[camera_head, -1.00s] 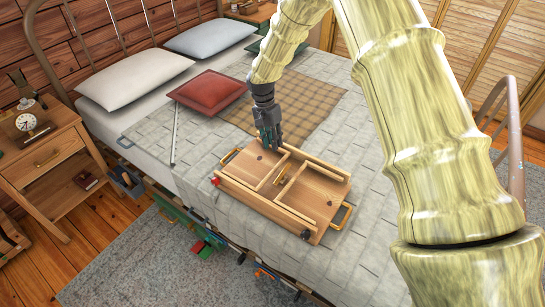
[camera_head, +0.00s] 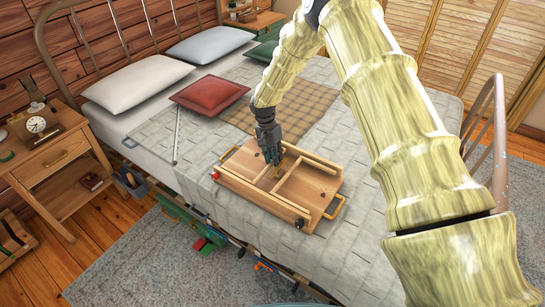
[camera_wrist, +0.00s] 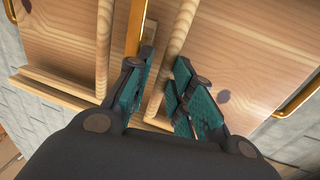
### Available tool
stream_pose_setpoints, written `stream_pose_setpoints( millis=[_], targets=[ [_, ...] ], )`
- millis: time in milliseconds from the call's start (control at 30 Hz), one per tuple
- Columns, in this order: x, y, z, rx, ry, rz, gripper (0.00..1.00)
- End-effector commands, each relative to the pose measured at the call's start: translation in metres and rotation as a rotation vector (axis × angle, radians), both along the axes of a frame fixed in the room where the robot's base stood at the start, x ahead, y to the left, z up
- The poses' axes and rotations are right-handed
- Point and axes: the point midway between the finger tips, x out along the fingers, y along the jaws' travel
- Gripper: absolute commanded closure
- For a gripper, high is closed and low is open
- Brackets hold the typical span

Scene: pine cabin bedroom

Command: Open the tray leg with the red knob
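The wooden bed tray (camera_head: 318,190) lies underside up on the bed, its pale leg bars folded over its panel. A red knob (camera_head: 214,176) sits at its left corner and a dark knob (camera_head: 299,223) at its front right corner. My gripper (camera_head: 273,158) points down over the tray's far middle, among the leg bars. In the wrist view, the teal-padded fingers (camera_wrist: 165,70) are apart. A pale wooden bar (camera_wrist: 178,45) runs between them, and I cannot tell if they touch it. A gold bar (camera_wrist: 135,28) lies beside the left finger. The red knob is not in the wrist view.
The tray has gold handles at its ends, one at the right (camera_head: 336,208). A red cushion (camera_head: 210,94) and white pillow (camera_head: 137,80) lie beyond it. A metal footboard (camera_head: 497,120) stands at the right.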

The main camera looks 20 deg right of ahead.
Motion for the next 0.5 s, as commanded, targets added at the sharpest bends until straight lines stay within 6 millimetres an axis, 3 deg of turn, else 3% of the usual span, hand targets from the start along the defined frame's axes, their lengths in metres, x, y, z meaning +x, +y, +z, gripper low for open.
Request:
stream_pose_setpoints(
  millis=[33, 167, 500],
  targets=[
    [0.001, -0.0002, -0.002, 0.0, 0.002, 0.0, 0.77],
    [0.0023, 0.0006, -0.0045, 0.0, 0.005, 0.001, 1.0],
    [-0.0009, -0.0002, -0.0047, -0.005, 0.015, -0.001, 1.0]
  ],
)
